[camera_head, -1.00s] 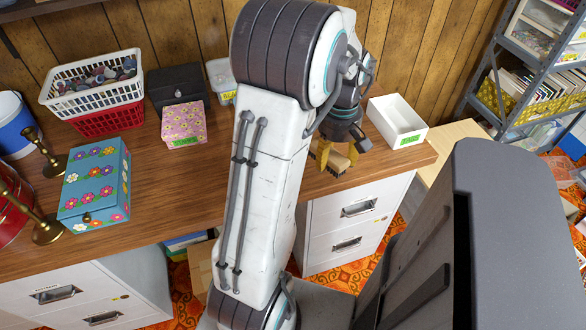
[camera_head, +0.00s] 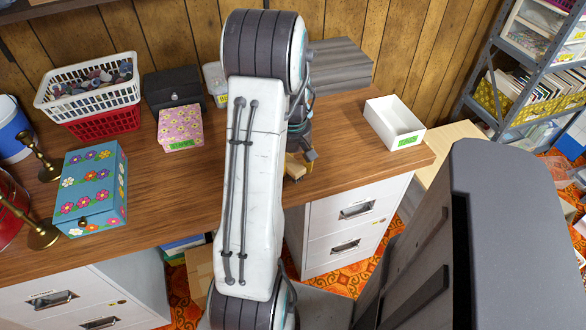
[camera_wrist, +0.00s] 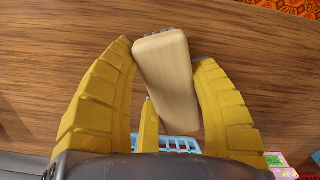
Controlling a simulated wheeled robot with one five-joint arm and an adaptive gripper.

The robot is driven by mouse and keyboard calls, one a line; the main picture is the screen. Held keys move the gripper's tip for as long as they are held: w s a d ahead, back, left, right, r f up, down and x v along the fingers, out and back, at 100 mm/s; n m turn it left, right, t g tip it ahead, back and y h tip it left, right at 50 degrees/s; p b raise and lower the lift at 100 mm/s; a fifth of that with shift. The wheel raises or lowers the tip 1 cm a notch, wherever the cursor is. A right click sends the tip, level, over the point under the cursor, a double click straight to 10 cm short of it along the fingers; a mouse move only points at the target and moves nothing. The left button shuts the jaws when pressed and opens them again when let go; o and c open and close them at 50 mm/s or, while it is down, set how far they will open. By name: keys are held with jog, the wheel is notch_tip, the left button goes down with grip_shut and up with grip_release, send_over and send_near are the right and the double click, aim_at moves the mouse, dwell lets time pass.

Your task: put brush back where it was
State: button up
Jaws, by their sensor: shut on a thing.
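The brush (camera_wrist: 168,75) is a pale wooden block with dark bristle tips just showing at its far end. In the wrist view it lies between the yellow fingers of my gripper (camera_wrist: 165,58), tilted a little. My gripper is shut on it. In the head view the brush (camera_head: 296,168) shows as a small tan piece just right of my arm, over the desk's front part. My arm hides most of the gripper there. I cannot tell whether the brush touches the desk.
An empty white tray (camera_head: 394,125) stands at the desk's right end. A pink flowered box (camera_head: 181,127), a black box (camera_head: 174,88), a white basket (camera_head: 90,92) and a blue flowered box (camera_head: 90,188) stand on the left. Bare desk (camera_head: 345,150) lies between gripper and tray.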

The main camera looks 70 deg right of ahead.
jog(key=shift+f, duration=1)
jog(key=shift+f, duration=0.2)
jog(key=o, duration=1.2)
jog(key=shift+r, duration=0.15)
notch_tip(320, 180, up, 12)
jog(key=shift+r+p, duration=0.1)
jog(key=shift+p, duration=0.65)
